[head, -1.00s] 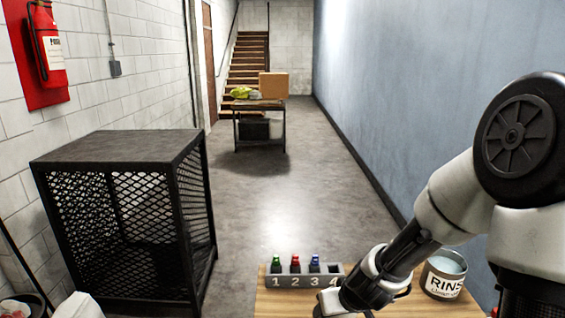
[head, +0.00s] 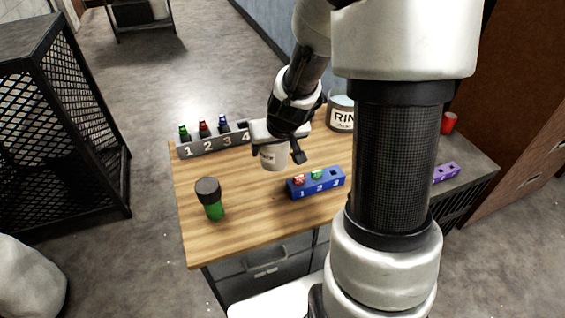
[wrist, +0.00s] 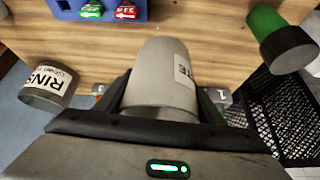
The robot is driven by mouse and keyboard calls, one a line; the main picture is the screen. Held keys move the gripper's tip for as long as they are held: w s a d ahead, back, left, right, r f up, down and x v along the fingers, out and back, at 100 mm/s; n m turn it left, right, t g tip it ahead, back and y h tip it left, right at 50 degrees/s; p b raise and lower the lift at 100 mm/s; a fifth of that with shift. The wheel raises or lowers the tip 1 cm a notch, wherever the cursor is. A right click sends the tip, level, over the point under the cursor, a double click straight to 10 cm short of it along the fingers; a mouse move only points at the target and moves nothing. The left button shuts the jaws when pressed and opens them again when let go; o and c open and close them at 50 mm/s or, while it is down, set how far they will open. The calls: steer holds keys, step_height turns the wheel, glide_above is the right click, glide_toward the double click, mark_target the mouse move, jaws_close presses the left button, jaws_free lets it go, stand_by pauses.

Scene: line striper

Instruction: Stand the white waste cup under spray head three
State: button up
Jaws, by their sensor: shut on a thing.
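My gripper (head: 276,147) is shut on the white waste cup (head: 272,158), over the back middle of the wooden workbench (head: 225,238). In the wrist view the pale cup (wrist: 160,72) sits between the two dark fingers, with part of a printed label showing on its side. Whether the cup's base touches the wood is hard to tell. A blue block (head: 317,188) numbered 1 to 3 lies to the right of the cup, with a red piece at 1, a green piece at 2 and a dark opening at 3. I cannot make out a spray head three for certain.
A grey rack (head: 213,146) numbered 1 to 4 holds green, red and blue tipped pieces. A rinse can (head: 341,115) stands behind. A green bottle with a dark cap (head: 210,200) stands front left. A red cup (head: 448,122) and a purple block (head: 446,172) are at right.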

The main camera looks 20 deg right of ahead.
steer(key=m+h+b, duration=0.1)
steer(key=b, duration=0.6)
glide_above(302, 166)
steer(key=f, duration=0.1)
step_height(302, 166, down, 10)
steer(key=b, duration=0.2)
steer(key=shift+d+b, duration=0.1)
steer(key=shift+b, duration=0.25)
steer(key=shift+f, duration=0.15)
steer(key=o, duration=1)
steer(key=shift+o, duration=0.2)
